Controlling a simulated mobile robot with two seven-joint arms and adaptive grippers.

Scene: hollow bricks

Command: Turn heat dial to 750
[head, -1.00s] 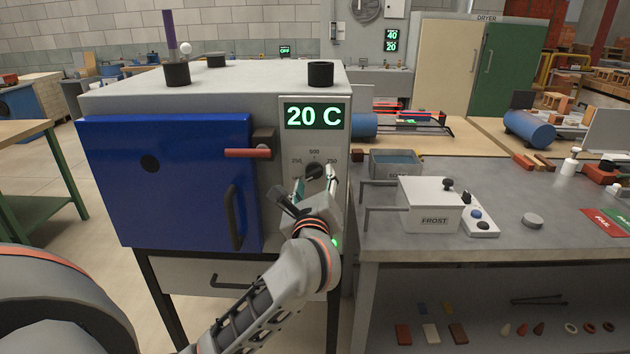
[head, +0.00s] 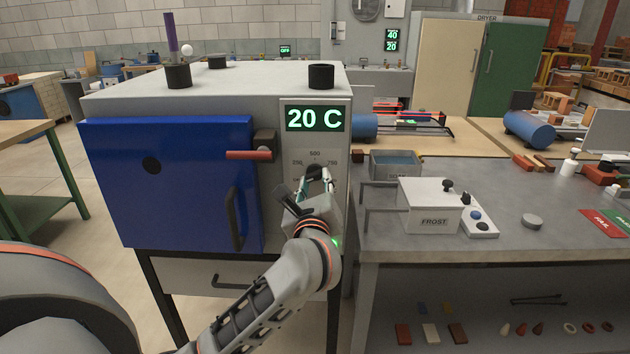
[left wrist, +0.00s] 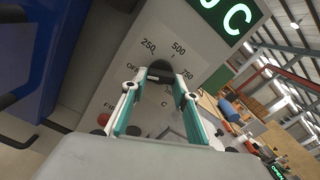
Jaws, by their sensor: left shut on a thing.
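The heat dial (head: 316,171) is a dark round knob on the kiln's light front panel (head: 335,200), under a green display (head: 314,118) reading 20 C. In the left wrist view the dial (left wrist: 160,67) sits below the marks 250, 500 and 750, with OFF at its left. My left gripper (head: 315,183) is at the dial, its fingers on either side of it and shut on it; it also shows in the left wrist view (left wrist: 161,88). The fingers partly hide the dial, and I cannot tell which mark it points to. My right gripper is not in view.
The kiln's blue door (head: 170,190) is shut, with a red-ended latch (head: 250,155) and a dark handle (head: 235,217) left of my gripper. A grey workbench (head: 500,190) on the right holds a white FROST box (head: 430,205) with protruding rods near my arm.

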